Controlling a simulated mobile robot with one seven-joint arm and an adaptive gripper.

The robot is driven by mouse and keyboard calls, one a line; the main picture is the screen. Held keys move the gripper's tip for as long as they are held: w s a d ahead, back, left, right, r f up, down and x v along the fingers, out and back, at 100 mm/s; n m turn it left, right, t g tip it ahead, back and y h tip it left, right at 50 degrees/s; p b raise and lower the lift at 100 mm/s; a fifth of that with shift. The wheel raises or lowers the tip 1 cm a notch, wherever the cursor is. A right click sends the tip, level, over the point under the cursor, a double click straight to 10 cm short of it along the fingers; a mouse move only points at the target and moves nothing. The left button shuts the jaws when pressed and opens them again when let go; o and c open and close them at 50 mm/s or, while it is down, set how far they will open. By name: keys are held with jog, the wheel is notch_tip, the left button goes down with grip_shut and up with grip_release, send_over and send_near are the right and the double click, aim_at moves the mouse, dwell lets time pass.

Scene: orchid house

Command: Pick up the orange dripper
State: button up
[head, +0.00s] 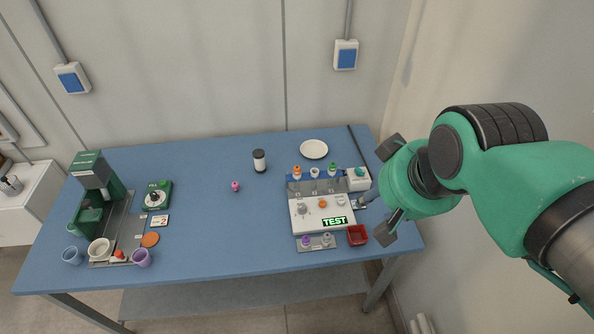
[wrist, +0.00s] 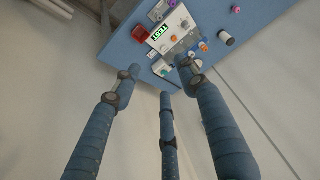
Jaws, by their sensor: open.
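An orange-topped dripper (head: 297,172) stands in the back row of a small rack on the table, at the left of a white-topped and a green-topped one. In the wrist view the orange top (wrist: 203,46) shows near the table's edge, just beyond the right finger. My gripper (head: 378,197) is open and empty, with its fingers spread, to the right of the rack and apart from the dripper. In the wrist view the open fingers (wrist: 158,75) point toward the table. The dripper's lower part is too small to make out.
A white device with a TEST display (head: 334,221) lies in front of the rack, with a red tray (head: 358,235) beside it.

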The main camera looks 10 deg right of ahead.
jog(key=w+a+r+m+g+p, duration=0.1)
jog(key=w+a+r+p, duration=0.15)
jog(key=w, duration=0.85)
jog(key=m+g+p, duration=0.4)
jog(key=p, duration=0.4)
send_over(298, 167)
notch_tip(298, 167, down, 19)
jog(key=shift+f+b, duration=0.35)
jog(key=shift+f, duration=3.9)
jog(key=shift+f, duration=0.1)
